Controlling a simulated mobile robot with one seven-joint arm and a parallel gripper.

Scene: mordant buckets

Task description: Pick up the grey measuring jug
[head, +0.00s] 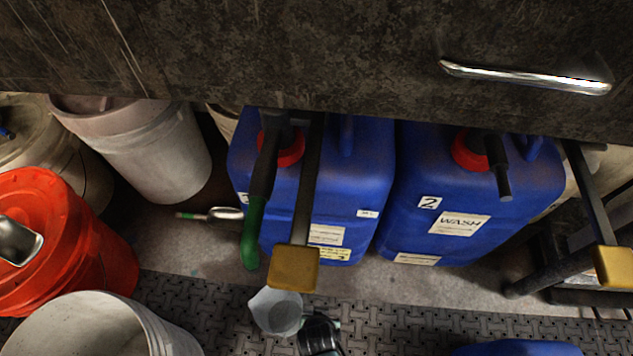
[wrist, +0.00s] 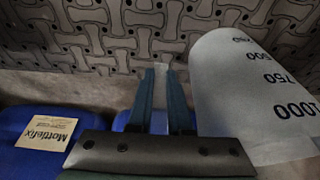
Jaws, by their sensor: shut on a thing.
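The grey measuring jug (head: 277,312) is near the bottom middle of the head view, in front of the blue drums and above the patterned mat. In the wrist view the jug (wrist: 245,95) fills the right side, with its printed scale, including 1000, 750 and 500, facing the camera. My gripper (head: 304,322) is at the jug's right side in the head view. In the wrist view my gripper (wrist: 161,72) has its two fingers close together on a narrow pale strip, which looks like the jug's handle. The join between strip and jug is hidden.
Two blue drums (head: 345,200) (head: 460,190) stand behind, under a dark counter (head: 250,50). A red bucket (head: 95,250) and a white bucket (head: 150,320) are at the left. A yellow-ended bar (head: 294,268) hangs just above the jug. Patterned mat (head: 400,325) lies at right.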

